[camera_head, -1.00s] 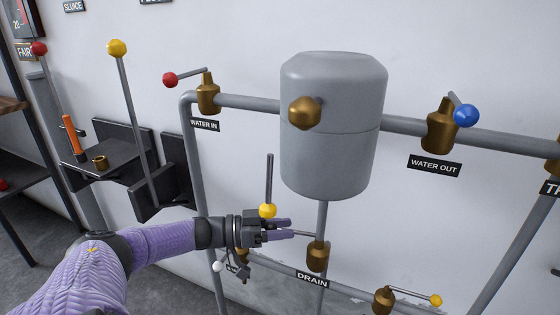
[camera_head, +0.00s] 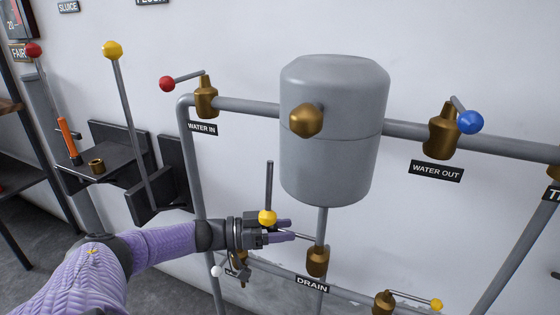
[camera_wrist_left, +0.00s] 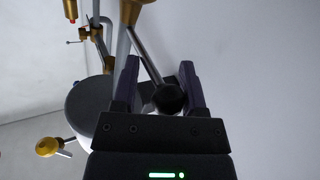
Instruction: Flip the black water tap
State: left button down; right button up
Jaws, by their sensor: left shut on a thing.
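The black water tap is a dark ball knob (camera_wrist_left: 168,99) on a thin metal lever; it shows between the fingers in the left wrist view. The lever runs to a brass valve body (camera_head: 318,262) above the DRAIN label, on the pipe below the grey tank. In the head view the knob is hidden by my left gripper (camera_head: 288,230), and part of the lever shows past the fingertips, towards the valve. My left gripper is shut on the black knob. My right gripper is in neither current view.
The grey tank (camera_head: 333,130) stands above the gripper. A yellow ball (camera_head: 267,217) on an upright rod and a white ball (camera_head: 216,271) are close to my left gripper. A yellow-knobbed tap (camera_head: 436,305) sits at lower right, a blue-knobbed one (camera_head: 470,122) at upper right.

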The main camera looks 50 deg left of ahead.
pick_arm(q)
jog(key=shift+w+a+r, duration=0.1)
jog(key=shift+w+r, duration=0.1)
jog(key=shift+r, duration=0.1)
pick_arm(e)
jog(key=shift+a, duration=0.1)
pick_arm(q)
jog(key=shift+c, duration=2.2)
grip_release()
jog(key=shift+w, duration=0.1)
jog(key=shift+o, duration=0.2)
jog(key=shift+w+d+f, duration=0.1)
jog(key=shift+d+f, duration=0.05)
jog(key=shift+d, duration=0.05)
jog(key=p+v, duration=0.1)
jog(key=v, duration=0.9)
jog(key=shift+p, duration=0.35)
pick_arm(e)
jog(key=shift+v, duration=0.8)
jog(key=shift+w, duration=0.1)
